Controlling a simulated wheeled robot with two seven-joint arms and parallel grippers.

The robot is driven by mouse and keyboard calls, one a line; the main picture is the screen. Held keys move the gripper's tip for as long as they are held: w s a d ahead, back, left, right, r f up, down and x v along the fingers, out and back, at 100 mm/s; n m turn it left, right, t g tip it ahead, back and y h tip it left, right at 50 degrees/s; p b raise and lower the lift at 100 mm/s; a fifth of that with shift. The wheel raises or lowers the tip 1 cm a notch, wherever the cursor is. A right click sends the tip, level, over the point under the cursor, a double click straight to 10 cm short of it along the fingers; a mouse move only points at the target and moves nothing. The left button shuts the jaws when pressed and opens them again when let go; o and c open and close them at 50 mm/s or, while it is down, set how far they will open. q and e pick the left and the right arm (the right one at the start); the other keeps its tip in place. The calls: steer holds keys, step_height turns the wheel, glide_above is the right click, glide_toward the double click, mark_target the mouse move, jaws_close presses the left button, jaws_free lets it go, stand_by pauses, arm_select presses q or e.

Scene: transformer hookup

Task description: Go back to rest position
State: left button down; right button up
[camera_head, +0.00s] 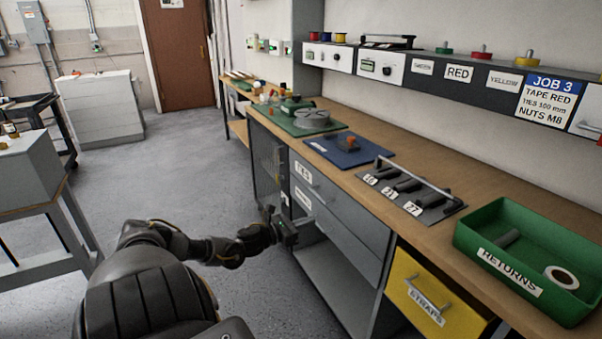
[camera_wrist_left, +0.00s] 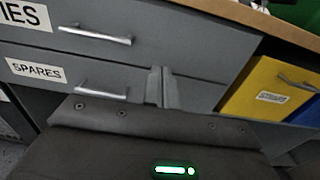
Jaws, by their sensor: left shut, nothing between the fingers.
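My left gripper (camera_head: 287,226) is shut and empty, held in front of the grey drawers of the workbench. In the left wrist view its closed fingers (camera_wrist_left: 162,88) point toward the front of the SPARES drawer (camera_wrist_left: 75,77). I cannot tell whether the fingertips touch the drawer front. The TIES drawer (camera_head: 318,183) is above it, and both drawers look shut. My right gripper is not in view.
The yellow STRAPS drawer (camera_head: 424,291) is on the right, its front standing out from the bench. The green RETURNS bin (camera_head: 508,272) sits on the benchtop (camera_head: 460,170). An open shelf (camera_head: 335,285) lies below the drawers. Grey floor (camera_head: 150,180) is clear to the left.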

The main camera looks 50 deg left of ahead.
arm_select(q)
steer(key=shift+s+a, duration=0.1)
steer(key=shift+s, duration=0.8)
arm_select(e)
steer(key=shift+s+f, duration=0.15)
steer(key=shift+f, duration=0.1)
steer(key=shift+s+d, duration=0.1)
